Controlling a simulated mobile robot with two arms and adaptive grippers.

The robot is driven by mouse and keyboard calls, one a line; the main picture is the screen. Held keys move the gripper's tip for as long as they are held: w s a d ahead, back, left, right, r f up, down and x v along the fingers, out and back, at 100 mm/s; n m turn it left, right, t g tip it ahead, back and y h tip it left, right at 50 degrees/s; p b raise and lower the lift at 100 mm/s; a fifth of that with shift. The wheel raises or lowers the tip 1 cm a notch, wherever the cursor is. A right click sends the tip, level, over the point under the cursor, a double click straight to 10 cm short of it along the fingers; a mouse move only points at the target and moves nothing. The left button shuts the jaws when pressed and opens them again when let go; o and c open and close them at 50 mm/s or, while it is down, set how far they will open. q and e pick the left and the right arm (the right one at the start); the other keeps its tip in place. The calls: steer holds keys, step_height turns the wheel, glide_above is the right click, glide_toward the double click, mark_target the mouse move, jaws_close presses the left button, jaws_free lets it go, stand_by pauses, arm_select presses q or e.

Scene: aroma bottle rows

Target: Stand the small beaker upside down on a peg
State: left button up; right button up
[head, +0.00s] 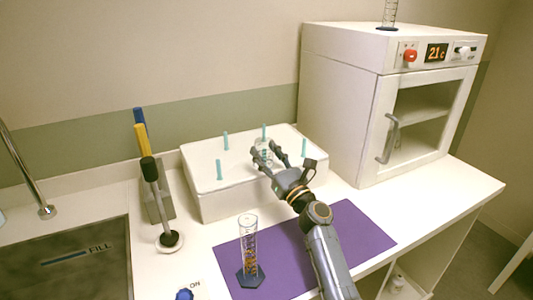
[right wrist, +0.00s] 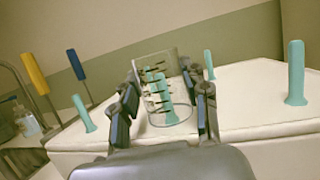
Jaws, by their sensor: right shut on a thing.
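The small clear beaker (right wrist: 183,92) is between the fingers of my right gripper (right wrist: 163,105), which is shut on it. In the head view the beaker (head: 263,155) and my right gripper (head: 278,160) are over the white peg box (head: 208,195). Teal pegs stand up from the box, among them a front left peg (head: 219,170), a back left peg (head: 225,141) and a back peg (head: 264,132). In the right wrist view a teal peg (right wrist: 161,90) shows through the beaker's glass; I cannot tell whether it is inside or behind. My left gripper is not in view.
A measuring cylinder (head: 249,250) stands on the purple mat (head: 345,235) in front of the box. A white oven (head: 340,100) is at the right of the box.

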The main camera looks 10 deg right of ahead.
steer(key=shift+f, duration=0.1)
steer(key=o, duration=1.2)
steer(key=shift+o, duration=0.2)
steer(key=v, duration=1.2)
steer(key=shift+s, duration=0.1)
